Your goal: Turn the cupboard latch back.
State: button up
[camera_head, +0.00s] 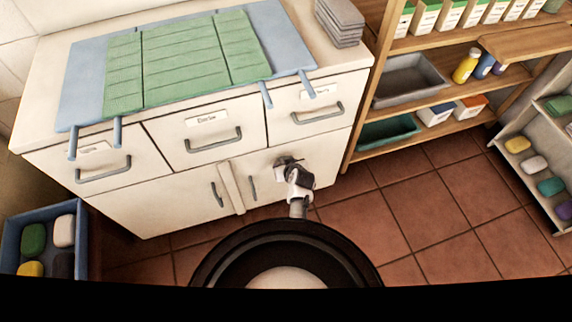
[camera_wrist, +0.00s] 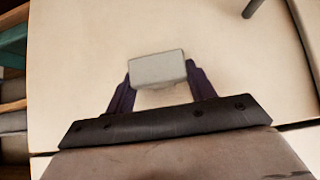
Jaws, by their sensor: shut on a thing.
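The cream cupboard (camera_head: 160,200) has two doors with dark upright handles. A pale upright strip (camera_head: 231,188) lies between the doors. I cannot tell whether this strip is the latch. My gripper (camera_head: 287,162) is at the upper part of the right door, right of its handle (camera_head: 252,188). In the wrist view my gripper (camera_wrist: 160,85) is shut on a pale grey block (camera_wrist: 158,69) in front of the cream door (camera_wrist: 85,60). I cannot tell whether the block is fixed to the door.
Drawers with handles (camera_head: 213,140) sit above the doors. A wooden shelf unit (camera_head: 470,45) with a teal bin (camera_head: 388,133) stands close on the right. A blue crate (camera_head: 12,240) with coloured blocks is at the left. The tiled floor (camera_head: 450,180) is clear at the right.

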jog(key=shift+c, duration=0.5)
jog(key=y+b, duration=0.1)
jog(key=m+y+b, duration=0.1)
jog(key=b, duration=0.1)
jog(key=shift+w+d+f+m+g+y, duration=0.15)
jog(key=shift+d+f+m+g+y, duration=0.15)
jog(key=shift+d+g+y, duration=0.1)
jog(key=m+y+b, duration=0.1)
jog(key=y+b, duration=0.1)
jog(key=m+y+b, duration=0.1)
jog(key=y+b, duration=0.1)
jog(key=b, duration=0.1)
jog(key=shift+w+d+f+g, duration=0.1)
jog(key=shift+d+f+g, duration=0.1)
jog(key=shift+g, duration=0.1)
jog(key=m+y+b, duration=0.2)
jog(key=b, duration=0.1)
jog(key=m+y+b, duration=0.1)
jog(key=y, duration=0.1)
jog(key=shift+d+f+b, duration=0.1)
jog(key=shift+f+b, duration=0.15)
jog(key=shift+b, duration=0.1)
jog(key=shift+m+t+y+b, duration=0.4)
jog(key=shift+m+y+b, duration=0.7)
